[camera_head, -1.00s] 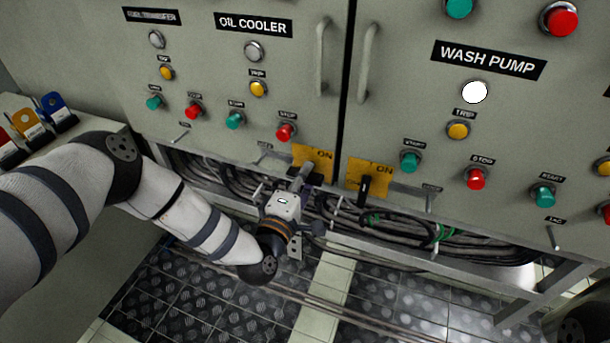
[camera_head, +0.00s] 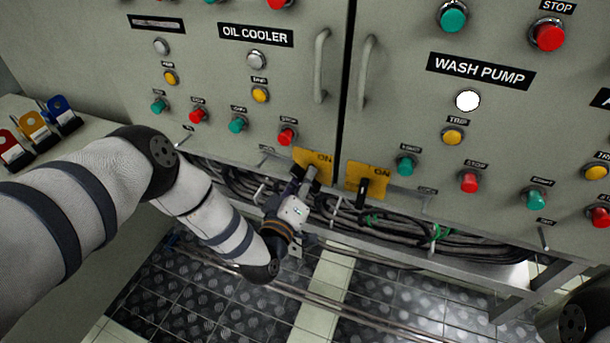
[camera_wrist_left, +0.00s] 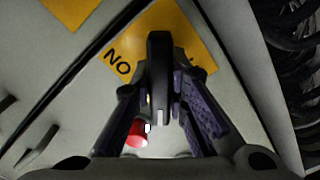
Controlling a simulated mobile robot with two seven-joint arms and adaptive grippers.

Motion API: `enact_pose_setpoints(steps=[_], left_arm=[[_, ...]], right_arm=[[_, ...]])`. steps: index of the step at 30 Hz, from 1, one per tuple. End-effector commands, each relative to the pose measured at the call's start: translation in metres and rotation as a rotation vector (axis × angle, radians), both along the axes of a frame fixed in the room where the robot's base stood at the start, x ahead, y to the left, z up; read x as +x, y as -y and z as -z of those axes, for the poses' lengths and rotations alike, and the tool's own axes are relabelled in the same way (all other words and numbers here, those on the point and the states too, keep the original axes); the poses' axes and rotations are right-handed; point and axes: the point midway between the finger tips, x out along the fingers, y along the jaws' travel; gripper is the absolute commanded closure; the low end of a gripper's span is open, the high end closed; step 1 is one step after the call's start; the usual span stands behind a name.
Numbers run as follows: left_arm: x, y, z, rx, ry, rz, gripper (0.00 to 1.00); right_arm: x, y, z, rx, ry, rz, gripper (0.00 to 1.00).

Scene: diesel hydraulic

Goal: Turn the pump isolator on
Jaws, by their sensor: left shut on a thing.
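Two yellow isolator plates marked ON sit low on the grey cabinet, one on each side of the door gap. My left gripper (camera_head: 303,180) is at the left plate (camera_head: 313,158) and largely hides its handle in the head view. In the left wrist view, my gripper's fingers (camera_wrist_left: 163,115) are shut on a black handle (camera_wrist_left: 159,55) in front of the yellow plate (camera_wrist_left: 125,45). The right plate (camera_head: 375,175) carries a black handle (camera_head: 362,190) pointing downward, apart from my gripper. My right gripper is not in view.
Black cables (camera_head: 400,220) run just below the panel behind a grey frame rail. Red, green and yellow buttons surround the plates, including a red stop button (camera_head: 287,137). Two vertical door handles stand above.

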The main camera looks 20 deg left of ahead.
Motion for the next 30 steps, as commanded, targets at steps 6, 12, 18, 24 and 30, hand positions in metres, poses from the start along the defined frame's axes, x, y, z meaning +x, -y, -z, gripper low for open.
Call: enact_pose_setpoints(steps=[6,12,18,24,30], left_arm=[[0.000,0.001,-0.002,0.205,0.010,0.003,1.00],[0.000,0.002,-0.002,0.395,0.017,0.003,1.00],[0.000,0.001,-0.001,0.573,0.021,0.003,1.00],[0.000,0.002,-0.001,0.720,0.027,0.003,1.00],[0.000,0.001,-0.001,0.826,0.030,0.003,1.00]], right_arm=[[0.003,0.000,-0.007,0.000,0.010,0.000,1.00],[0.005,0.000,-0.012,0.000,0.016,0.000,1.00],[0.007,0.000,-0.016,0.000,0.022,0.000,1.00],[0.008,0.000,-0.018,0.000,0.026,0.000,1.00],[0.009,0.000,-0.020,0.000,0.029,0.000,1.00]])
